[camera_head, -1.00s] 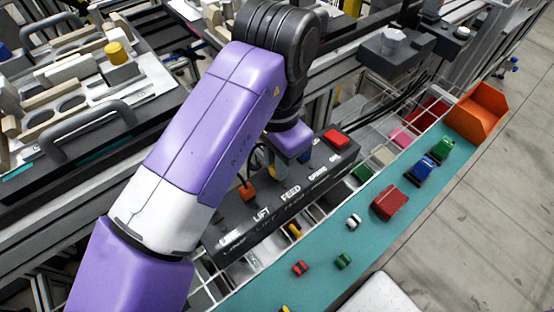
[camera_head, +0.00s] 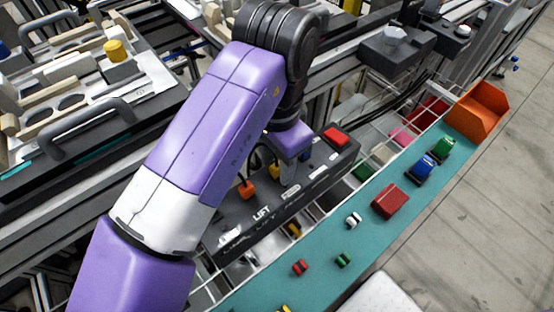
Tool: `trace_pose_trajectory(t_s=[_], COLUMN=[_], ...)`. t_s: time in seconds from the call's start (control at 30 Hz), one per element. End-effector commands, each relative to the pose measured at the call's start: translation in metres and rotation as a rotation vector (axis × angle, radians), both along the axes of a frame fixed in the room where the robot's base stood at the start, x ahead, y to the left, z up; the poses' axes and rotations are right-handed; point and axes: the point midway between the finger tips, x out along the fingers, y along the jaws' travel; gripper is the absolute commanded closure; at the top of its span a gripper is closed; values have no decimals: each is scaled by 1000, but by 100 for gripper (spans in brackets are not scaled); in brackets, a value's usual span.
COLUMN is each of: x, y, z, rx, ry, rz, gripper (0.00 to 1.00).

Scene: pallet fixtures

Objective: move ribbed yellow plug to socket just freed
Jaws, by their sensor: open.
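A dark control panel (camera_head: 240,240) carries labels, LIFT being the clearest. A small yellow piece (camera_head: 275,169), which looks like the yellow plug, shows at the panel just left of my gripper; its ribs are too small to make out. An orange plug (camera_head: 247,189) with a dark cable stands on the panel further left. My gripper (camera_head: 288,180) is open and points down at the panel, close to the yellow piece. I cannot tell whether they touch. My wrist and arm hide part of the panel's back, and no empty socket can be made out.
A red button block (camera_head: 337,137) sits at the panel's right end. Right of the panel, a teal strip (camera_head: 300,289) holds a red box (camera_head: 389,201) and several small coloured pieces. An orange bin (camera_head: 475,112) stands at its far end. A pallet with a yellow cylinder (camera_head: 115,50) is at upper left.

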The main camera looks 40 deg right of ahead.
Motion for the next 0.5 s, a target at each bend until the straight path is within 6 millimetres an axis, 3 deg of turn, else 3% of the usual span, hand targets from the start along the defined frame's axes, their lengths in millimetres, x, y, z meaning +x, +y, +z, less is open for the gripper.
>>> trace_pose_trajectory(t_s=[0.17,0.5], x=[1,0], y=[0,0], z=[17,68], rx=[1,0], ry=[-3,-1], rz=[0,0], gripper=[60,60])
